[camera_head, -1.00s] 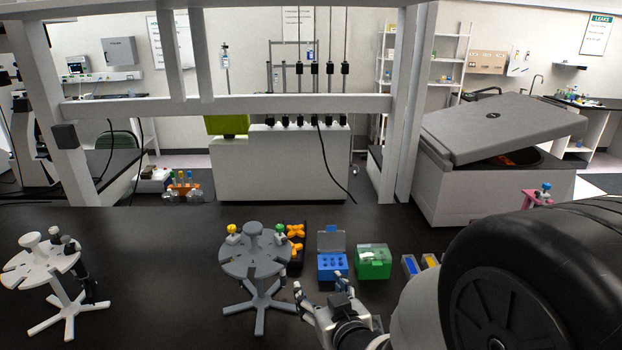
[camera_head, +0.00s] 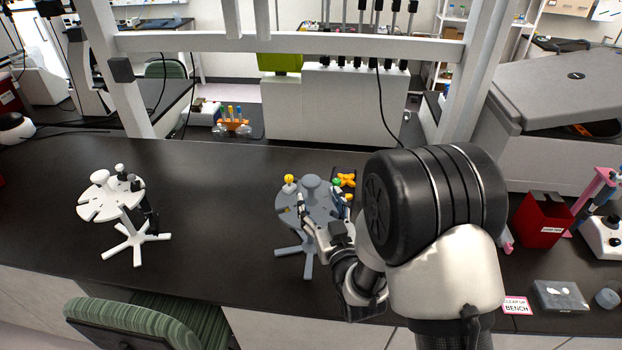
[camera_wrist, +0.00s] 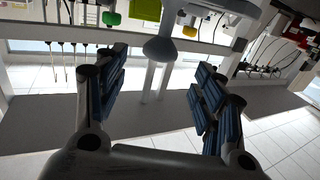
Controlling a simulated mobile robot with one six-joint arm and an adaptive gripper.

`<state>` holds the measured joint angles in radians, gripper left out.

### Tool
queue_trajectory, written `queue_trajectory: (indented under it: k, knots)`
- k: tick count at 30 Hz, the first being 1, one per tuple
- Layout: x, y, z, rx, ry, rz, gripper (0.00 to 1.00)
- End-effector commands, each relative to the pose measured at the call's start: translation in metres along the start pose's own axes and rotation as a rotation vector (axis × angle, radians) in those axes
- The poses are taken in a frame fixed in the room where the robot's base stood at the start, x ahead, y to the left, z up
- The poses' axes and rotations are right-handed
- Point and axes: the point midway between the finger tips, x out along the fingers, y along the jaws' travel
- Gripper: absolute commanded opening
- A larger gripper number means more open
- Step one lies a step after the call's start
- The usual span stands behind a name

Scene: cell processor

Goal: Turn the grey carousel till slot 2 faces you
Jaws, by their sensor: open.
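The grey carousel (camera_head: 285,200) stands upright on its splayed foot on the dark bench, in the middle of the head view. It has a central knob (camera_head: 311,183). A yellow-topped pipette (camera_head: 290,181) sits at its left rim and a green-topped one (camera_head: 337,183) at its right. My gripper (camera_head: 324,203) is open at the carousel's near side, its fingers apart over the disc's front and right. I cannot tell whether they touch it. In the wrist view, a grey stem-like part (camera_wrist: 160,48) shows beyond the open fingers (camera_wrist: 152,90). Slot numbers are not readable.
A white carousel (camera_head: 100,205) with dark pipettes stands to the left, with bare bench between. My arm covers the bench to the right. A red bin (camera_head: 541,220) stands farther right.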

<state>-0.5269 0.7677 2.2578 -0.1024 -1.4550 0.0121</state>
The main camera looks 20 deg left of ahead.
Motion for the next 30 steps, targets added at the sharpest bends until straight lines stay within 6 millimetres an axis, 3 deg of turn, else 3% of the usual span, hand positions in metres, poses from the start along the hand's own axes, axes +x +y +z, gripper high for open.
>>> queue_trajectory:
  k: [6, 12, 25, 30]
  knots:
    - [0.047, 0.0, -0.001, -0.001, 0.003, -0.001, 0.63]
    - [0.075, 0.0, 0.0, 0.0, 0.0, 0.0, 0.63]
    - [0.085, 0.0, 0.0, 0.0, 0.0, 0.0, 0.63]
    - [0.085, 0.0, 0.0, 0.0, 0.0, 0.0, 0.52]
